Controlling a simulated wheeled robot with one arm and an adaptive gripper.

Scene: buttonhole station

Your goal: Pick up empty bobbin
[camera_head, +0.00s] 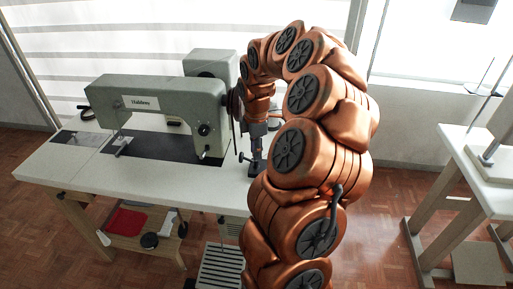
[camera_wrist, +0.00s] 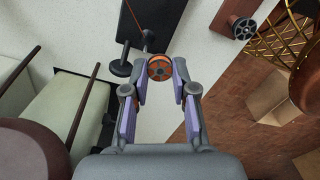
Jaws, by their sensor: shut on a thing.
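My gripper (camera_wrist: 160,82) is shut on a small round bobbin (camera_wrist: 159,68) with an orange face and a dark centre. The bobbin sits between the two fingertips, over the pale table top near its edge. I cannot tell whether thread is wound on it, or whether it still touches what is under it. In the head view my gripper (camera_head: 255,168) points down at the right end of the sewing table (camera_head: 110,180), beside the sewing machine (camera_head: 150,100). The bobbin is hidden there.
A dark plate (camera_wrist: 150,18) with a thin orange line across it lies just beyond the bobbin. A black disc-shaped part (camera_wrist: 120,67) stands close on the left. Another white table (camera_head: 475,160) stands at the right, with brick-coloured floor (camera_head: 385,215) between.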

